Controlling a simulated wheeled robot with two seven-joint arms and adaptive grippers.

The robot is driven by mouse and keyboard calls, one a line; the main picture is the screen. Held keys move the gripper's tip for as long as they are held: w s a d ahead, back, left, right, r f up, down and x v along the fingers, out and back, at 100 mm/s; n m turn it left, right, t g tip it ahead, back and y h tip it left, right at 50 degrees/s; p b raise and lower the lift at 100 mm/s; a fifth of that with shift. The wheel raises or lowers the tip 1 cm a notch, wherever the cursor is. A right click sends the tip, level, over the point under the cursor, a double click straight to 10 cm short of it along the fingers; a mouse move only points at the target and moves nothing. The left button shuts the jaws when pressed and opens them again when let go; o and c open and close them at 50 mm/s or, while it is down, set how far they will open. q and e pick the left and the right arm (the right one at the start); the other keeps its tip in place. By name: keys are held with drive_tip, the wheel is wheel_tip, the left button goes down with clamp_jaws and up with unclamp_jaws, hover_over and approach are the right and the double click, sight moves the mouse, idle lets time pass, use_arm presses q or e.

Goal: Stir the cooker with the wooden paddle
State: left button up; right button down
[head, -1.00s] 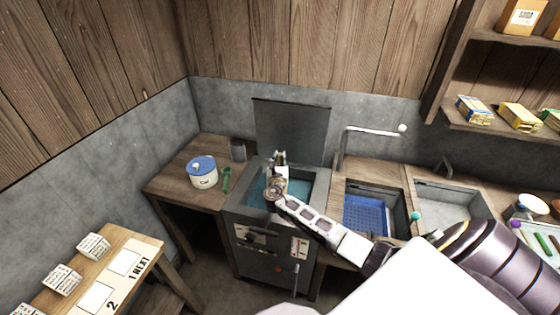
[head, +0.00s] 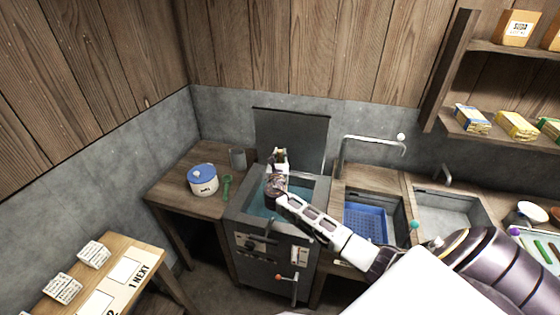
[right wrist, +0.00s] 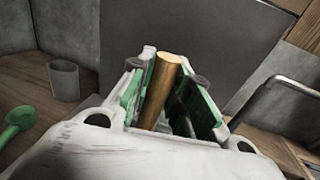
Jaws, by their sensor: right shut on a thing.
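The cooker (head: 247,211) is a grey metal box with its lid (head: 290,138) raised at the back and bluish-green liquid (head: 262,212) inside. My right arm reaches over it from the right. My right gripper (head: 280,160) is above the cooker's back part. In the right wrist view the gripper (right wrist: 172,100) is shut around a round wooden handle (right wrist: 163,85), seemingly the paddle's. The paddle's lower part is hidden by the gripper and arm. My left gripper does not show.
Left of the cooker stand a white pot with a blue lid (head: 203,179), a green spoon (head: 227,187) and a grey cup (head: 238,158). Right of it are a sink with a blue basket (head: 366,219) and a tap (head: 374,139). A lever with a red knob (head: 279,277) juts from the front.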

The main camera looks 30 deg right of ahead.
drive_tip(key=shift+r, duration=3.35)
